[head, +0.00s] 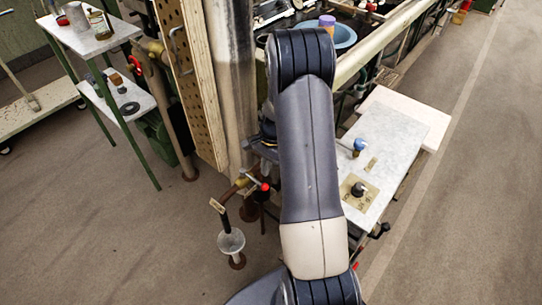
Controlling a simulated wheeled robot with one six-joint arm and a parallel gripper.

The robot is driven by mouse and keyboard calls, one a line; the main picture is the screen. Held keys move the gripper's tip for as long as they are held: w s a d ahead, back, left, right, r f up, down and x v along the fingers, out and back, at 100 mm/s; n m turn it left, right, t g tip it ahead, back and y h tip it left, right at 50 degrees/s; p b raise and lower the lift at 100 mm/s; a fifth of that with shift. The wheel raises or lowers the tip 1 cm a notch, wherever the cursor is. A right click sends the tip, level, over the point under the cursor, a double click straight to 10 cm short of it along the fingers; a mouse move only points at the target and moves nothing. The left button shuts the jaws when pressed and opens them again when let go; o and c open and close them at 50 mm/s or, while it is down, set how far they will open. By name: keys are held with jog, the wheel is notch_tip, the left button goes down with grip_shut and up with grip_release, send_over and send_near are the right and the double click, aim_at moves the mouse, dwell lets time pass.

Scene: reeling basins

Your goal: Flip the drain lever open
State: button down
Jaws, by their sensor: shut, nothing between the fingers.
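A small lever with a red tip (265,187) sits on a brass valve (242,181) low beside the post, left of my arm. It looks like the drain lever; its exact angle is hard to tell at this size. A pipe branches from the valve toward a pale funnel (231,243) near the floor, and a small tag (217,206) hangs at its left. My arm crosses the middle of the view and bends over at the top. My gripper's fingers do not show; the arm hides that area, with only dark parts just above the lever peeking out at its left edge.
A tall post (232,80) with a perforated board (190,80) stands left of my arm. A grey-topped table (400,145) with a blue knob and a black knob is at right. A blue basin (345,36) is at top. A green-legged stand (110,40) is upper left. Floor at lower left is clear.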

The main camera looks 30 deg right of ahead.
aim_at(258, 182)
jog(key=shift+s+a+f, duration=0.1)
jog(key=shift+s+a, duration=0.1)
jog(key=shift+a, duration=0.25)
jog(key=shift+s+a+f, duration=0.1)
jog(key=shift+s+a, duration=0.05)
jog(key=shift+a, duration=0.25)
jog(key=shift+s+a+m, duration=0.25)
jog(key=shift+m, duration=0.25)
jog(key=shift+s+a+r+m+t+p, duration=0.1)
jog(key=shift+s+a+m+t+p, duration=0.25)
jog(key=shift+m, duration=0.5)
jog(key=shift+s+a+m+t, duration=0.15)
jog(key=shift+a+m, duration=0.4)
jog(key=shift+m, duration=0.3)
jog(key=w+a+m+t+h+p, duration=0.1)
jog(key=a+m+t+p, duration=0.1)
jog(key=a+m+p, duration=0.5)
jog(key=m+p, duration=0.3)
jog(key=m, duration=0.2)
jog(key=shift+w+a+m, duration=0.2)
jog(key=shift+w+m, duration=0.1)
jog(key=shift+w, duration=0.1)
jog(key=shift+w+a, duration=0.1)
